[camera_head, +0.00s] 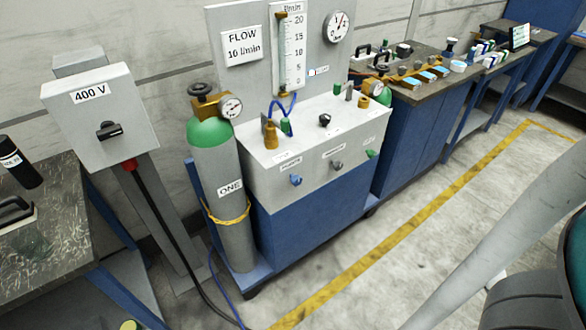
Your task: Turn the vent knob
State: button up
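A grey control box (262,192) on a blue cabinet has three small knobs on its sloped front. The blue knob (295,180) is at the left, the grey knob (337,165) in the middle and the green knob (371,154) at the right. Each has a small label above it. The labels are too small to read surely, so I cannot tell which knob is the vent knob. A black knob (324,120) sits on the top of the box. My gripper is not in view; nothing touches the knobs.
A green-topped gas cylinder (215,190) marked ONE stands left of the box. A 400 V switch box (100,118) and black cable are further left. A bench (425,62) with small items stands behind right. The floor in front, with a yellow line (385,245), is clear.

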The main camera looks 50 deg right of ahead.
aim_at(371, 153)
jog(key=z, duration=1.6)
